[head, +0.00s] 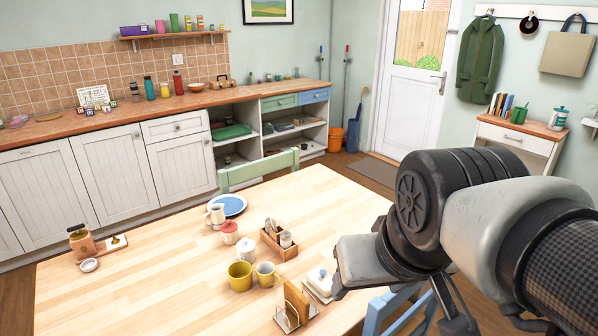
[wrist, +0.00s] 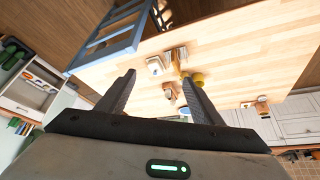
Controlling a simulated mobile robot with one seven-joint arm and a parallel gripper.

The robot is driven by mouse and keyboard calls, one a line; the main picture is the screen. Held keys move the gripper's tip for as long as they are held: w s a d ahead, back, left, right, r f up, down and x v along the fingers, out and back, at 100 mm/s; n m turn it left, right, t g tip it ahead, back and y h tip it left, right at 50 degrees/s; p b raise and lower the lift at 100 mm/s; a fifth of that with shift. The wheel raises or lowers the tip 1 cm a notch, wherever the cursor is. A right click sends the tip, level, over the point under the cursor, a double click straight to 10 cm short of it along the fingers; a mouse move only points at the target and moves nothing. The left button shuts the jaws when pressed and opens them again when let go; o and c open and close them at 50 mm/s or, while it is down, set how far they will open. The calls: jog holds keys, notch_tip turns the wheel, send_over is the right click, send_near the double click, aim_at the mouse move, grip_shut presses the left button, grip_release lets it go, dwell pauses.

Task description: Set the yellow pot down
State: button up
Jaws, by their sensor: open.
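The yellow pot (head: 240,276) stands upright on the light wooden table (head: 140,275), near its front middle. It is close beside a cream and yellow mug (head: 266,274). In the wrist view a yellow thing (wrist: 198,78), likely the pot, shows partly behind the right-hand finger. My gripper (wrist: 157,78) is open, with nothing between its fingers. It is off to the right of the pot in the head view, apart from it; my arm hides part of the table's right side there.
Around the pot are a wooden caddy (head: 279,242), a white lidded jar (head: 245,250), a butter dish (head: 320,280) and a napkin holder (head: 296,306). A blue plate (head: 229,205) lies farther back. A blue chair (head: 398,308) stands at the right edge. The table's left front is mostly clear.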

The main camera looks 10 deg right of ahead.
jog(key=w+a+f+n+g+h+b, duration=0.2)
jog(key=w+a+f+n+g, duration=0.15)
jog(key=w+f+n, duration=0.4)
jog(key=n+t+h+b, duration=0.5)
jog(key=n+t, duration=0.4)
jog(key=n, duration=1.2)
send_near(233, 282)
jog(key=shift+h, duration=0.5)
jog(key=x, duration=0.4)
jog(key=b+x, duration=0.1)
jog(key=x, duration=0.6)
jog(key=shift+w+a+f+b, duration=0.1)
jog(key=shift+w+f+b, duration=0.2)
jog(key=shift+f+b, duration=0.1)
jog(key=shift+r, duration=0.1)
jog(key=c, duration=0.9)
